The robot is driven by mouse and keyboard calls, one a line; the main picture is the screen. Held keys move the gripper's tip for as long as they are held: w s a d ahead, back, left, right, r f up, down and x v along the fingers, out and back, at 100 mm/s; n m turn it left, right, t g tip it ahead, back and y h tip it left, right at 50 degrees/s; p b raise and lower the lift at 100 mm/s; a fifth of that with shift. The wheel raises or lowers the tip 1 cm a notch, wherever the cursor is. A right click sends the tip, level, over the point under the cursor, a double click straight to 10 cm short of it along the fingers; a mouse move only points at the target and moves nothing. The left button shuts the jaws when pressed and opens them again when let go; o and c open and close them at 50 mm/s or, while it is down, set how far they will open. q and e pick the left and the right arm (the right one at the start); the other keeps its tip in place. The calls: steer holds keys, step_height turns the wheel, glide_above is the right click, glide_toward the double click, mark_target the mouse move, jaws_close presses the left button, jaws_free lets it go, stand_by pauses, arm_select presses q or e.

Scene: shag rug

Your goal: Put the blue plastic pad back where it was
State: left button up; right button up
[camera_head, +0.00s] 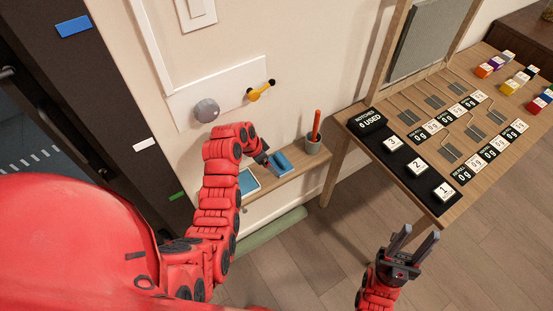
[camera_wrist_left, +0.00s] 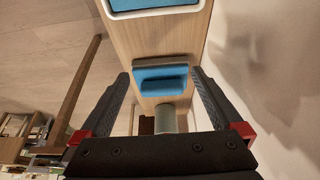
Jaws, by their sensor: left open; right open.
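A blue block-like pad (camera_head: 281,162) lies on the narrow wooden shelf (camera_head: 295,175). In the left wrist view the pad (camera_wrist_left: 162,82) has a grey-brown edge and sits between my open left fingers, with gaps on both sides. My left gripper (camera_head: 268,161) is just beside the pad in the head view, partly hidden by its own arm. A white-rimmed tray with a flat blue inside (camera_head: 249,182) is on the same shelf, left of the pad; its rim (camera_wrist_left: 155,13) shows at the top of the wrist view. My right gripper (camera_head: 399,240) is open and empty, below the wooden table.
A grey cup (camera_head: 313,146) with an orange stick stands right of the pad. A wall panel (camera_head: 225,94) with a grey knob and yellow lever is above. A wooden table (camera_head: 440,130) with labels and blocks is at right. A dark door (camera_head: 110,100) bears coloured rectangles.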

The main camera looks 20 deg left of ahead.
arm_select(q)
steer(key=s+a, duration=0.1)
steer(key=s, duration=0.1)
steer(key=s+a+b, duration=0.1)
steer(key=s+a, duration=0.2)
steer(key=s, duration=0.1)
steer(key=shift+a, duration=0.4)
